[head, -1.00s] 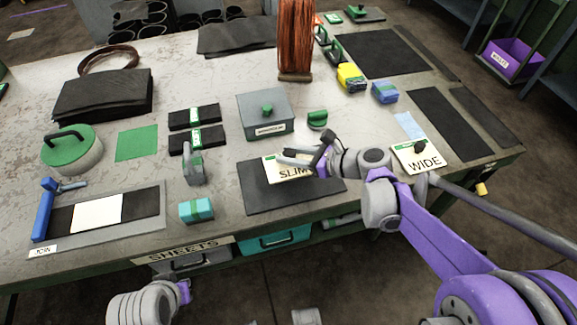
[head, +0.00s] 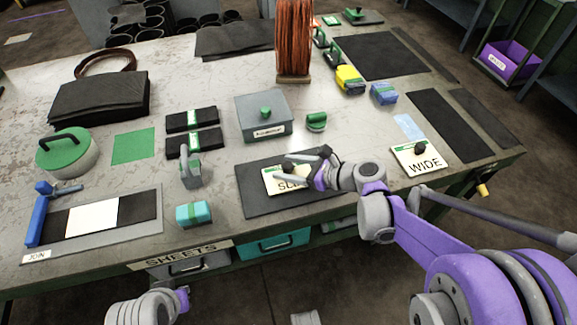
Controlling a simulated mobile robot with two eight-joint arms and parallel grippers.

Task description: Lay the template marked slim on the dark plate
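The SLIM template (head: 272,185) is a cream card with a green strip and a dark knob. It appears to lie flat on the dark plate (head: 256,201), near its middle, in the head view. My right gripper (head: 281,168) is just over the template, its two fingers spread on either side of the knob, apparently not touching it. The fingers cover part of the card and its lettering. Part of my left arm shows at the bottom left, but its fingers do not show.
The WIDE template (head: 424,166) lies to the right, by my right arm. A grey lidded box (head: 262,124) and a small green-topped piece (head: 316,121) stand behind the plate. A teal block (head: 194,214) and a grey-handled tool (head: 190,172) are to its left.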

